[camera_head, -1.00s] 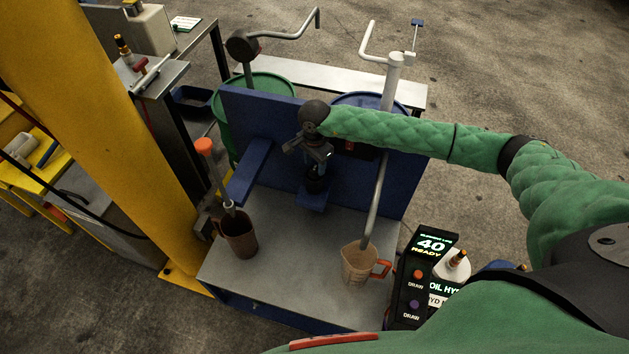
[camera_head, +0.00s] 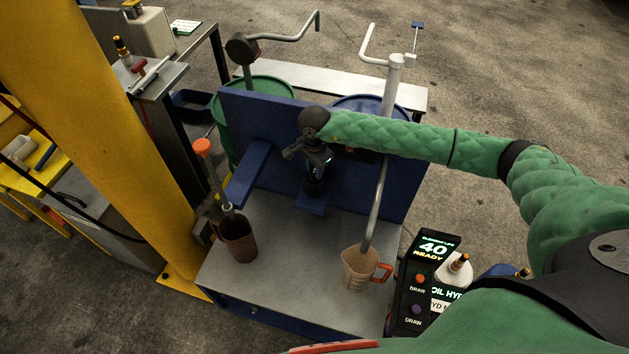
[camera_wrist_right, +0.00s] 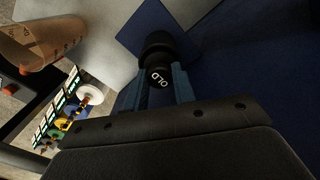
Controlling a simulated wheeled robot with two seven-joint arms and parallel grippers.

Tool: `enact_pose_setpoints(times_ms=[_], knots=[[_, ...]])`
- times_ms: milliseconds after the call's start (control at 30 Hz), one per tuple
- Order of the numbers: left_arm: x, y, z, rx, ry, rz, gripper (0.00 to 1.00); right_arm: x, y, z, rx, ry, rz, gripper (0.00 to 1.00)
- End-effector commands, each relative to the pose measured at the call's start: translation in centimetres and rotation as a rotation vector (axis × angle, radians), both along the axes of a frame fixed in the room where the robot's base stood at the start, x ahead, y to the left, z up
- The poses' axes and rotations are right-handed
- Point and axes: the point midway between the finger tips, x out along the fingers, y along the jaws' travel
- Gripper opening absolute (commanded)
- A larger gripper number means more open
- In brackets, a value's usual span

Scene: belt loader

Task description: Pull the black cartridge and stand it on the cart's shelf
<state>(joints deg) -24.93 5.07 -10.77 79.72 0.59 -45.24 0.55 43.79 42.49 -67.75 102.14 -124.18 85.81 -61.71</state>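The black cartridge (camera_head: 316,186) stands upright at the blue bracket (camera_head: 311,204) on the front of the blue panel. In the right wrist view the cartridge (camera_wrist_right: 157,52) shows a white "OLD" label between the blue fingers. My right gripper (camera_head: 318,162) reaches down over it from above. In the wrist view its fingers (camera_wrist_right: 160,82) lie against both sides of the cartridge, with no gap that I can see. The cartridge's lower end is partly hidden by the bracket. My left gripper is out of view. I cannot identify the cart's shelf with certainty.
A brown cup (camera_head: 238,240) and a clear jug with a red handle (camera_head: 359,268) stand on the grey bench top (camera_head: 290,280). A display (camera_head: 432,250) reads "40 READY". A yellow post (camera_head: 120,120) rises at left. Pipe spouts flank the panel.

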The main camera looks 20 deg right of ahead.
Motion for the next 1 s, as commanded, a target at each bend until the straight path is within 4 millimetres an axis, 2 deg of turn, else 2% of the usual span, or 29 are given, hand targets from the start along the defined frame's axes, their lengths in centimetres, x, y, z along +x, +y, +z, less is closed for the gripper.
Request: enact_pose_setpoints(times_ms=[1000], knots=[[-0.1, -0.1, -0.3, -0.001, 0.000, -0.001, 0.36, 0.0, 0.0, 1.2, 0.000, 0.000, 0.000, 0.00]])
